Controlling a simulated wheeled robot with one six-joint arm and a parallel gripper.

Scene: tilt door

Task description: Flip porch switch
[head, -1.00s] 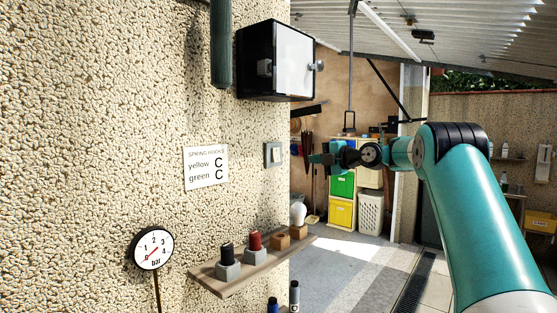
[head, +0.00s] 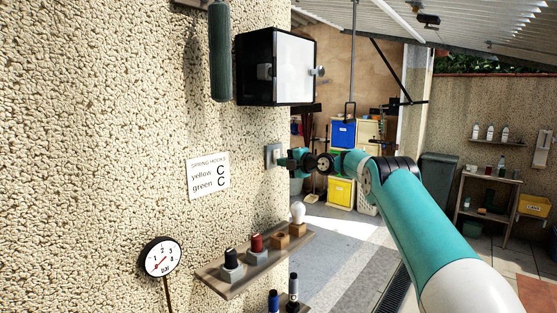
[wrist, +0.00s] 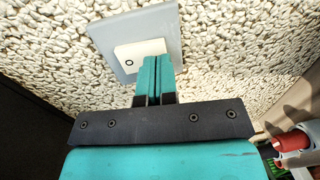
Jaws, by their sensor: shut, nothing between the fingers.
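The porch switch (head: 273,156) is a grey plate with a white rocker on the rough wall, left of my gripper in the head view. In the wrist view the switch plate (wrist: 168,28) fills the top middle, and its white rocker (wrist: 136,55) carries a small dark ring mark. My gripper (wrist: 157,62) is shut with its teal fingers together and empty. The fingertips overlap the rocker's right part in the wrist view; I cannot tell whether they touch it. In the head view my gripper (head: 284,160) is right at the plate's right side.
A black cabinet (head: 246,70) with a pale door hangs above the switch. A note (head: 209,178) and a pressure gauge (head: 161,258) are on the wall.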

